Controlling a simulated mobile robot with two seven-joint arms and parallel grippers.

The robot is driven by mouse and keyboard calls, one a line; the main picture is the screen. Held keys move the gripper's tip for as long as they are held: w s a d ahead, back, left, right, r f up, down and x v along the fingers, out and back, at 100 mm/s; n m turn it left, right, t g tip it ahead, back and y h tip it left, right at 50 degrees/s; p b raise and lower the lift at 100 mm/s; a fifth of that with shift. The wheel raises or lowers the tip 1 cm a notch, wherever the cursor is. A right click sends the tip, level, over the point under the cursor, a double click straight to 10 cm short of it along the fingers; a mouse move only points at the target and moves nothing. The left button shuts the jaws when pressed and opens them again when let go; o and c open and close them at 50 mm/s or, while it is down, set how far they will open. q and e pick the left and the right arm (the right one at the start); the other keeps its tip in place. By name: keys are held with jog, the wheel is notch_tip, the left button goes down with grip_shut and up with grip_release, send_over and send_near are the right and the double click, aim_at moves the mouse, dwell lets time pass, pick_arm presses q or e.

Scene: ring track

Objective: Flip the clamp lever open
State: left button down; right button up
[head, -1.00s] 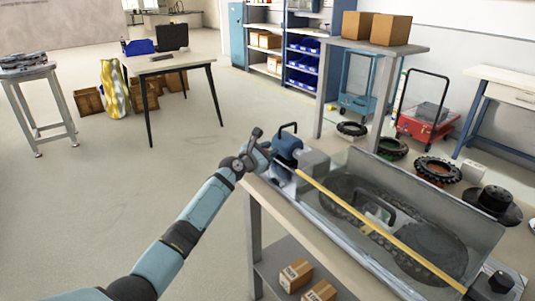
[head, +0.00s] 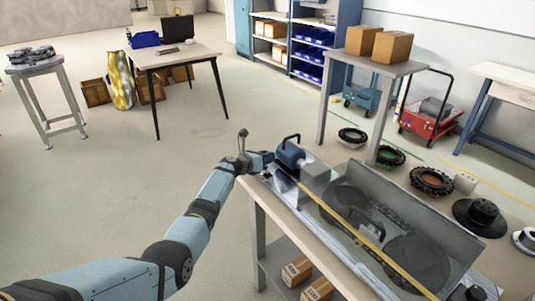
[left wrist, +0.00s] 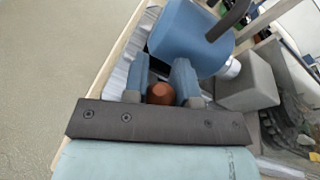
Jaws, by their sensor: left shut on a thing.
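My left gripper (head: 268,158) is at the left end of the bench, beside a blue motor-like housing (head: 290,153) with a black handle. In the left wrist view, its two blue-grey fingers (left wrist: 161,82) stand on either side of a reddish-brown round knob (left wrist: 160,94), shut on it. I take the knob to be the end of the clamp lever; the rest of the lever is hidden. The blue housing (left wrist: 190,38) is just beyond the fingertips. My right gripper is out of view.
A clear-walled guard (head: 420,215) encloses dark wheels and a belt on the bench, with a yellow bar (head: 370,245) along its front. Two cardboard boxes (head: 297,270) lie on the shelf below. Open floor (head: 110,200) lies to the left.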

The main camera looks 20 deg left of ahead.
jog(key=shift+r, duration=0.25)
pick_arm(q)
jog(key=c, duration=0.9)
grip_release()
jog(key=shift+w, duration=0.1)
jog(key=shift+s+a+r+p, duration=0.1)
jog(key=shift+s+a+p, duration=0.15)
jog(key=shift+s+p, duration=0.15)
jog(key=p+v, duration=0.2)
jog(key=v, duration=0.2)
jog(key=shift+s+a+r, duration=0.15)
jog(key=shift+s+a, duration=0.1)
jog(key=shift+s, duration=0.05)
jog(key=p+v, duration=0.1)
jog(key=v, duration=0.7)
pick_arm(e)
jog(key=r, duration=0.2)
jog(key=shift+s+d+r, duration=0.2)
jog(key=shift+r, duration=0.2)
